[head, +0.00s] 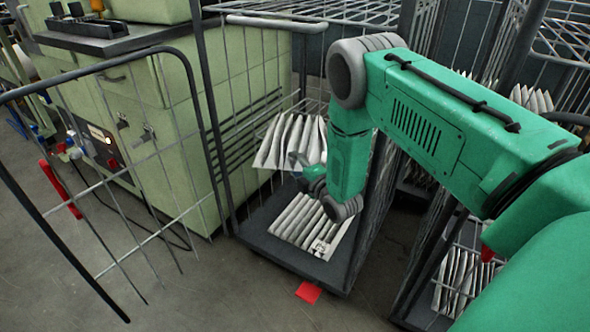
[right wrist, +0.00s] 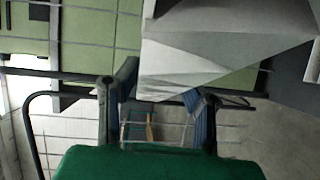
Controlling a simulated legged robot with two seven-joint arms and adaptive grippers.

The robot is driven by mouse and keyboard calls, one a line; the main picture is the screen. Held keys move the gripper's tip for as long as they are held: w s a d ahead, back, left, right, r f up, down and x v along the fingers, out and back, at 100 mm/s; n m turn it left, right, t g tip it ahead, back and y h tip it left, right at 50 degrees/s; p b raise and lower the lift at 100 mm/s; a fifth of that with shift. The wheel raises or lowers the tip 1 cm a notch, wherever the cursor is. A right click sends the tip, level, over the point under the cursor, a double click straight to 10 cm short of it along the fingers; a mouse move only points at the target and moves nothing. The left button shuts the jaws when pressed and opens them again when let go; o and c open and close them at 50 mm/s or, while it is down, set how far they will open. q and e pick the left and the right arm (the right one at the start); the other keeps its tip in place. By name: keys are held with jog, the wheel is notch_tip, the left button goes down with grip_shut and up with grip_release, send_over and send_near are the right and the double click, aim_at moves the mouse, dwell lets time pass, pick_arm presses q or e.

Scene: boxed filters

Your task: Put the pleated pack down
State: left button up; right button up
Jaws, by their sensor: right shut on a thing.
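A white pleated pack (head: 285,142) is in the wire cage trolley, above its base. My right gripper (head: 304,166) is shut on this pack at its near lower edge, and my forearm hides part of the right side. In the right wrist view, the pack (right wrist: 215,55) fills the upper middle, beyond the fingers of the right gripper (right wrist: 160,98). A second pleated pack (head: 303,220) lies on the dark base of the trolley (head: 270,247), below the held one. My left gripper is not in view.
The trolley's open wire gate (head: 150,160) swings out to the left, in front of a pale green machine (head: 185,110). Another rack with pleated packs (head: 462,283) stands at the right. A red square (head: 309,292) lies on the floor by the trolley's front edge.

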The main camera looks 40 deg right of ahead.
jog(key=shift+d, duration=0.15)
jog(key=o, duration=1.1)
jog(key=shift+o, duration=0.2)
jog(key=s+p, duration=0.1)
jog(key=s, duration=0.1)
jog(key=s+p, duration=0.1)
jog(key=s, duration=0.3)
jog(key=shift+s+a+r+p, duration=0.25)
jog(key=shift+s+a+p, duration=0.05)
jog(key=shift+p, duration=0.1)
jog(key=shift+s, duration=0.4)
